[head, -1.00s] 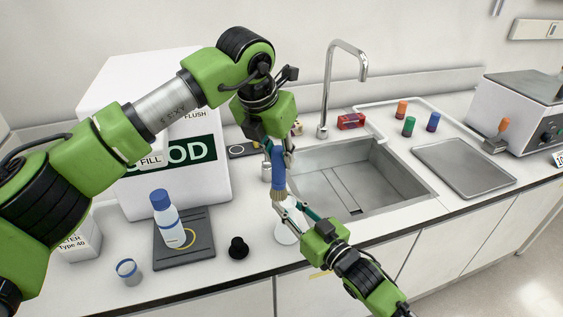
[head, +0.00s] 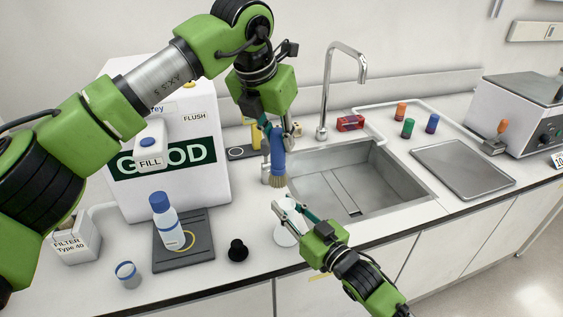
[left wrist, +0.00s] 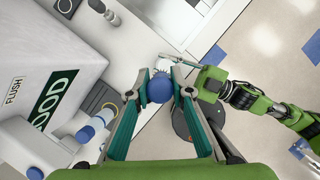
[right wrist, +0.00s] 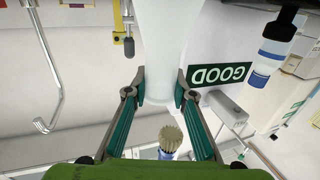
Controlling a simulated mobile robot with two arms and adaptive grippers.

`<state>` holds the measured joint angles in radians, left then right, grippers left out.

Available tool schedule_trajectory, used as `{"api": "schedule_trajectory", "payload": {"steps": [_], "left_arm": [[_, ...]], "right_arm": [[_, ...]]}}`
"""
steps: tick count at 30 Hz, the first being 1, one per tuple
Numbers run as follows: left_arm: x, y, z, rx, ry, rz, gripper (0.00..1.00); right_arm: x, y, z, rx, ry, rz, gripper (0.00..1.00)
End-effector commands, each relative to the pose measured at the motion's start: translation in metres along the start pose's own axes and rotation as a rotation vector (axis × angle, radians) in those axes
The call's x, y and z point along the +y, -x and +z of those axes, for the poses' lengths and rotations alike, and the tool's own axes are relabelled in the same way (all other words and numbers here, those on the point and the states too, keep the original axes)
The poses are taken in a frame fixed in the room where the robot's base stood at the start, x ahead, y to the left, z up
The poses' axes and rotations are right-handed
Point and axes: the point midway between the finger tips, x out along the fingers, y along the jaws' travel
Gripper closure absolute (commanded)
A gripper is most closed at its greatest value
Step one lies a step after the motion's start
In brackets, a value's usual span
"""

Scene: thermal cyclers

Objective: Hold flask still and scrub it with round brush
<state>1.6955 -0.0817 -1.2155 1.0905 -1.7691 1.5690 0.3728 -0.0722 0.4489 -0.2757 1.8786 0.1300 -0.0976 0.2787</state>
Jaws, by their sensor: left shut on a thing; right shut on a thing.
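My left gripper (head: 276,138) is shut on the blue handle of the round brush (head: 278,163), which hangs upright with tan bristles down. The handle's round blue end (left wrist: 159,89) sits between the fingers in the left wrist view. My right gripper (head: 289,210) is shut around the white flask (head: 286,236), which stands near the counter's front edge. In the right wrist view the flask (right wrist: 165,45) fills the space between the fingers and the bristles (right wrist: 170,134) show near it. The bristle tips are above the flask's neck, apart from it in the head view.
The sink (head: 350,185) with its tall tap (head: 328,90) lies right of the brush. A black stopper (head: 237,251) stands left of the flask. A blue-capped bottle (head: 167,222) stands on a dark pad, before a white GOOD box (head: 205,185).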

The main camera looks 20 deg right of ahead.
Motion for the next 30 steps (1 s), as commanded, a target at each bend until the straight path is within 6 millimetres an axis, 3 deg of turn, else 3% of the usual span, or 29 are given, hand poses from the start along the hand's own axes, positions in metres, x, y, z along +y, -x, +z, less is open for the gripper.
{"api": "schedule_trajectory", "payload": {"steps": [13, 14, 15, 16, 30], "left_arm": [[0.0002, -0.0001, 0.0000, 0.000, 0.000, 0.000, 1.00], [0.0002, -0.0001, 0.0000, 0.000, 0.000, 0.000, 1.00], [0.0002, -0.0001, 0.0000, 0.000, 0.000, 0.000, 1.00], [0.0002, -0.0001, 0.0000, 0.000, 0.000, 0.000, 1.00], [0.0002, 0.0000, 0.0000, 0.000, 0.000, 0.000, 1.00]], "right_arm": [[0.0000, 0.0000, 0.0000, 0.000, 0.000, 0.000, 0.98], [0.0000, 0.0000, 0.0000, 0.000, 0.000, 0.000, 0.71], [0.0000, 0.0000, 0.0000, 0.000, 0.000, 0.000, 0.61], [0.0000, 0.0000, 0.0000, 0.000, 0.000, 0.000, 0.57], [0.0003, 0.0088, 0.0010, -0.001, 0.000, 0.001, 0.57]]}}
